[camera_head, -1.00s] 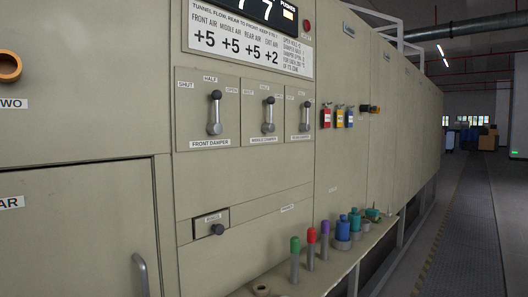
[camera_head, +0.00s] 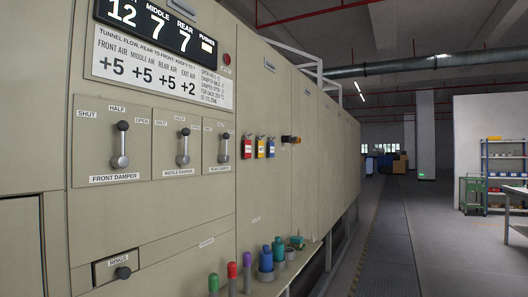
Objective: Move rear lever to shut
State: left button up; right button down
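The rear damper lever (camera_head: 223,148) is the rightmost of three levers on the beige furnace wall, at the left of the head view. It has a black knob and a grey shank, and stands about upright on its plate. The middle damper lever (camera_head: 183,148) and front damper lever (camera_head: 121,146) also stand about upright, knobs up. The front plate is marked SHUT at left, HALF at top and OPEN at right. Neither of my grippers is in view.
A display (camera_head: 157,24) sits above the levers. Colored-top cylinders (camera_head: 232,277) stand on a ledge below. A clear aisle (camera_head: 388,235) runs along the furnace; a shelf (camera_head: 504,165) and green cart (camera_head: 472,194) are at right.

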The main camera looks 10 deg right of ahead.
aim_at(222, 158)
jog(key=i+l+u, duration=0.1)
jog(key=i+l, duration=0.25)
jog(key=i+l+u, duration=0.15)
jog(key=i+l, duration=0.15)
jog(key=i+l+u, duration=0.1)
jog(key=i+l, duration=0.2)
jog(key=l, duration=0.2)
jog(key=i+l+u, duration=0.1)
jog(key=i+l, duration=0.15)
jog(key=l, duration=0.2)
jog(key=i+l+u, duration=0.15)
jog(key=i+l, duration=0.15)
jog(key=l, duration=0.15)
